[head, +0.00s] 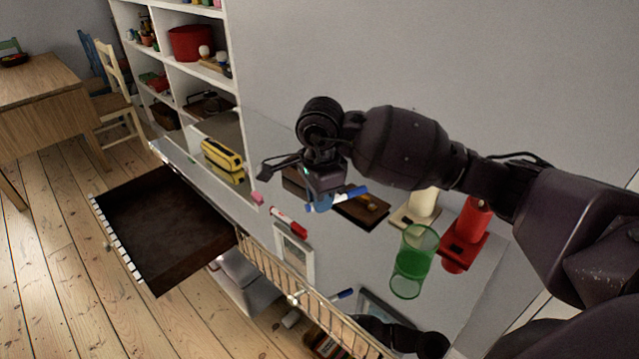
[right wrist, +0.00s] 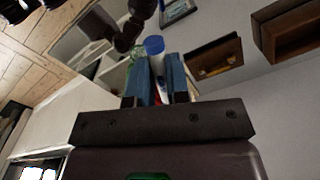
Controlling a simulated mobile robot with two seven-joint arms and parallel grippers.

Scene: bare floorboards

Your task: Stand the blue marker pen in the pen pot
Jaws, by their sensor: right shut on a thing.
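The blue marker pen (head: 352,193) has a white body and a blue end. My right gripper (head: 322,202) is shut on it and holds it above the glossy top, tilted and close to level in the head view. In the right wrist view the pen's blue end (right wrist: 154,46) sticks out between the blue fingers (right wrist: 158,82). The pen pot seems to be the clear green cup (head: 413,262), upright on the top, to the right of and nearer than the gripper. The pen is apart from it. My left gripper is not in view.
A red marker (head: 289,221) lies left of the gripper. A red object on a stand (head: 468,230) and a cream cylinder (head: 423,203) stand near the cup. A yellow object (head: 222,155) lies at the far left. An open drawer (head: 165,225) juts out. The glossy top shows reflections.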

